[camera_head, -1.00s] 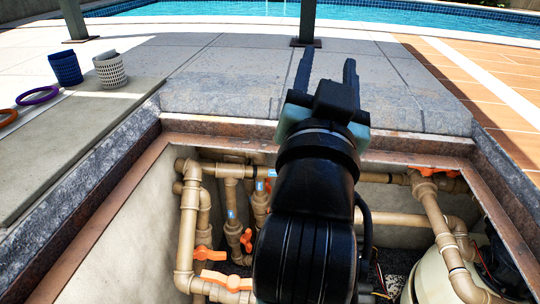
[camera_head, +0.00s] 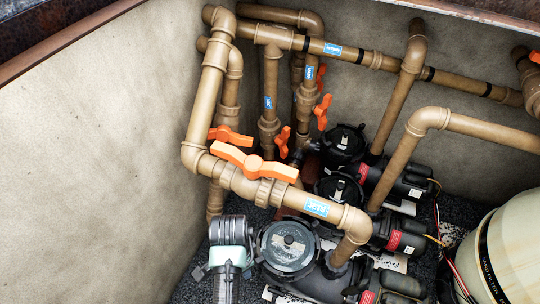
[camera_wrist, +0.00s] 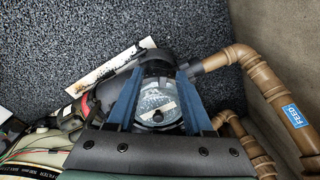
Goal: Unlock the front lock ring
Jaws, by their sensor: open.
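Three black pumps with round clear lids stand in the pit in the head view. The front pump's lid with its dark lock ring (camera_head: 288,247) is nearest, at the bottom centre. Part of my arm end shows just left of it, upright at the bottom edge; its fingers are not clear there. In the wrist view, my gripper (camera_wrist: 160,72) is open, with one blue-grey finger on each side of a round clear pump lid (camera_wrist: 157,106). Whether the fingers touch the ring I cannot tell. The palm hides the lower part of the pump.
A tan pipe with a blue label (camera_head: 316,207) runs just above the front pump. Orange valve handles (camera_head: 252,162) sit above it. The middle pump (camera_head: 340,188) and rear pump (camera_head: 345,141) stand behind. A cream filter tank (camera_head: 508,250) fills the right. A wall bounds the left.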

